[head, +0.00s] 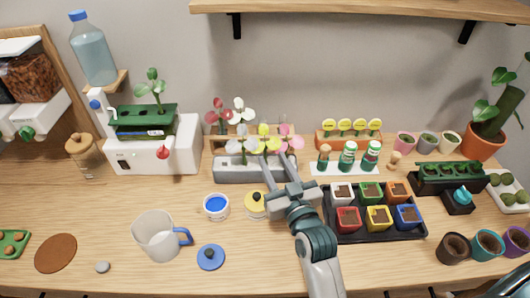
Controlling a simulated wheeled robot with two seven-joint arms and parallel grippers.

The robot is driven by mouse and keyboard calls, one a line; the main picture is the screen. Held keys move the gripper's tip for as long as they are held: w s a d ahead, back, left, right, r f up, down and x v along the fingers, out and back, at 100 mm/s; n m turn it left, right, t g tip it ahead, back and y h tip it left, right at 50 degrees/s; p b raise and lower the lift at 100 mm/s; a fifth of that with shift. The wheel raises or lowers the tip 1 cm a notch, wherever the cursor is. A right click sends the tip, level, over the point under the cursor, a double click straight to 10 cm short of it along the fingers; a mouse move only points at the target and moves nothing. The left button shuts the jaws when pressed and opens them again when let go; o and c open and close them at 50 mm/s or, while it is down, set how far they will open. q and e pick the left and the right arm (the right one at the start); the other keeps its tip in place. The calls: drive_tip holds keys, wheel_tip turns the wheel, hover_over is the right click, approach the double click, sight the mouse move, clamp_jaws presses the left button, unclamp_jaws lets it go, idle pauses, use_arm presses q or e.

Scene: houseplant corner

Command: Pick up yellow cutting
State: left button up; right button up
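The yellow cutting (264,131) stands upright in a long grey holder (234,170), in a row with a red cutting (219,112), a white cutting (239,108) and a pink cutting (290,134). My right gripper (275,160) reaches in from the bottom of the head view to the front of the holder, just below the yellow bloom. Its two fingers look spread apart. The lower stem of the yellow cutting is partly hidden by the gripper, and I cannot tell whether they touch. My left gripper is out of view.
A black tray (376,237) of coloured pots lies right of my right arm. A yellow-lidded jar (256,205), blue-topped cup (216,207), clear jug (158,236) and blue lid (211,257) stand left of it. A wooden shelf (370,9) hangs above.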

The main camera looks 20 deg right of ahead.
sight(266, 146)
drive_tip(key=w+p, duration=0.1)
drive_tip(key=w, duration=0.5)
drive_tip(key=shift+w, duration=0.25)
drive_tip(key=shift+w+p, duration=0.45)
drive_tip(key=shift+p, duration=0.15)
drive_tip(key=w+p, duration=0.1)
drive_tip(key=w, duration=0.2)
drive_tip(key=shift+w+f+p, duration=0.2)
drive_tip(key=shift+w+p, duration=0.1)
drive_tip(key=shift+w, duration=0.3)
drive_tip(key=shift+a, duration=0.1)
clamp_jaws()
